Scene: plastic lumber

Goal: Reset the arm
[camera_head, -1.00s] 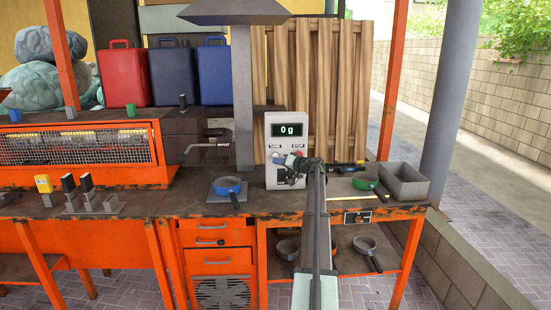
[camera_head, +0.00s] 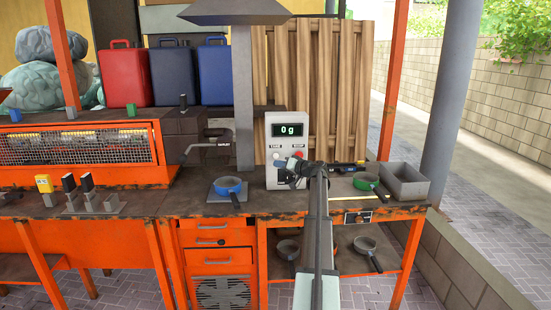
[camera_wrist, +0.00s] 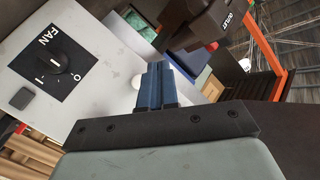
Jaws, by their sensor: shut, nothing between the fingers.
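My gripper (camera_head: 294,165) is in front of the grey control box (camera_head: 287,131) in the head view, at the end of my arm, which rises from the bottom of the picture. In the wrist view the blue fingers of my gripper (camera_wrist: 165,86) are shut together with nothing between them. A black FAN knob (camera_wrist: 65,62) on the box's pale panel shows left of the fingers there. The box's display reads 0 g. I cannot tell whether the fingertips touch the box.
A dark outlet block (camera_wrist: 205,25) is near the fingers in the wrist view. More pans lie on the lower shelf.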

